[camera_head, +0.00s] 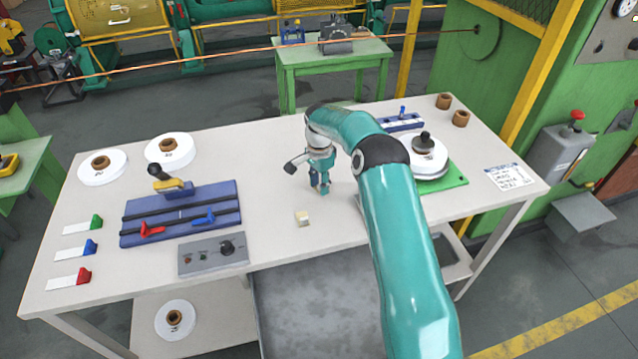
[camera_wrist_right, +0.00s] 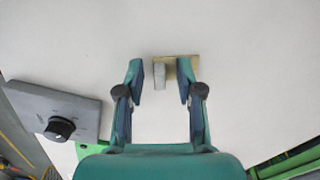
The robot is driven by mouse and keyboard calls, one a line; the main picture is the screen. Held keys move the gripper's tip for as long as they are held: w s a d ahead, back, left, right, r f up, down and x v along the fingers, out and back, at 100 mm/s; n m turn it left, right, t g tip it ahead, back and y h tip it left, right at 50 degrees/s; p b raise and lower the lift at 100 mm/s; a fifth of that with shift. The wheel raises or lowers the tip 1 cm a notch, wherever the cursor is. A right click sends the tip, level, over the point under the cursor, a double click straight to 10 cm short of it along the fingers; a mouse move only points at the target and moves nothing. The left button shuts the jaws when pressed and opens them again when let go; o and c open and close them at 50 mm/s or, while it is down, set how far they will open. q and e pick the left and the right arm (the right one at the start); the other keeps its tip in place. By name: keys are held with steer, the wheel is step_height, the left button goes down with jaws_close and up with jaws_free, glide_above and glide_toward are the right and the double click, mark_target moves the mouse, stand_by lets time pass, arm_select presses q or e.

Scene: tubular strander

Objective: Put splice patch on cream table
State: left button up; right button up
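A small cream and tan piece, which looks like the splice patch (camera_head: 303,218), lies on the cream table (camera_head: 270,190) near its front edge. In the right wrist view the splice patch (camera_wrist_right: 190,64) shows as a tan plate with a pale grey block on it. My right gripper (camera_head: 321,188) points down over the table, just behind and right of the patch in the head view. In the right wrist view the right gripper (camera_wrist_right: 160,72) is open, with nothing held; its right fingertip overlaps the patch in the picture. My left gripper is not in view.
A blue splicing fixture (camera_head: 180,212) and a grey control box (camera_head: 213,255) stand left of the patch. White reels (camera_head: 169,149) lie at the back left. A green pad (camera_head: 446,190) with a white reel lies right, partly behind my right arm. The table middle is clear.

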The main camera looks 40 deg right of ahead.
mark_target(319, 184)
step_height(319, 184, up, 7)
steer(key=p, duration=0.4)
steer(key=shift+r, duration=0.1)
step_height(319, 184, up, 5)
stand_by(0.3)
